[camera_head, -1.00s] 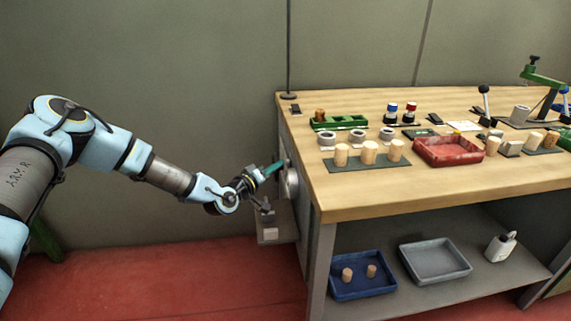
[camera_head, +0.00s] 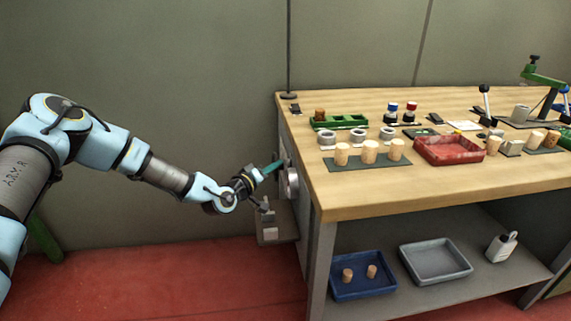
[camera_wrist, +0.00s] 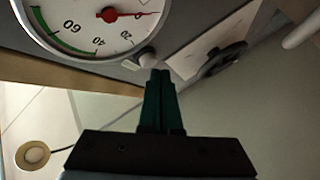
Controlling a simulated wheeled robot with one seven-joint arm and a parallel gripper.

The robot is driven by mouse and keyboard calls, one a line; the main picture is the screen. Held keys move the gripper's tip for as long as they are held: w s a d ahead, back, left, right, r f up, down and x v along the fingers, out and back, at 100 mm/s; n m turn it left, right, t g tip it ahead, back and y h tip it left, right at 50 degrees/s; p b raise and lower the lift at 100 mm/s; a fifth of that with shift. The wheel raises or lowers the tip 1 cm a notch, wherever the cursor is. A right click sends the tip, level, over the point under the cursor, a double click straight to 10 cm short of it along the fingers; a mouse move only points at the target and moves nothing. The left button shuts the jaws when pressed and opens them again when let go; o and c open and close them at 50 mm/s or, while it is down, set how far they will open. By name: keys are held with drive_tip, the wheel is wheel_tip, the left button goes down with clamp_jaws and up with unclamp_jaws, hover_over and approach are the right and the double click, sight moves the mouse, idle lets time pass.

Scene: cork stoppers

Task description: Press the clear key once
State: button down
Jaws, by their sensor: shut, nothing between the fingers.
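My gripper (camera_head: 278,165) is shut and empty, its teal fingers pointing at the left end panel of the workbench. In the wrist view my gripper (camera_wrist: 161,73) has its fingertips close to a small grey key-like piece (camera_wrist: 139,62) beside the rim of a round dial gauge (camera_wrist: 88,22). I cannot tell whether the tips touch this piece, and no label on it is readable. The gauge's red needle points near zero. In the head view the gauge (camera_head: 291,182) is seen edge-on and the key cannot be made out.
Another panel with a dark round knob (camera_wrist: 222,60) lies right of the fingertips. A grey box (camera_head: 269,229) sits low beside the bench. The wooden bench top (camera_head: 400,205) holds corks, a red tray (camera_head: 449,151) and stamps.

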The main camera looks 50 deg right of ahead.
drive_tip(key=shift+w+a, duration=0.2)
drive_tip(key=shift+a, duration=0.1)
drive_tip(key=w+a, duration=0.1)
drive_tip(key=a, duration=0.1)
drive_tip(key=w+a+b, duration=0.1)
drive_tip(key=w+a, duration=0.1)
drive_tip(key=shift+w, duration=0.1)
idle(0.5)
idle(0.7)
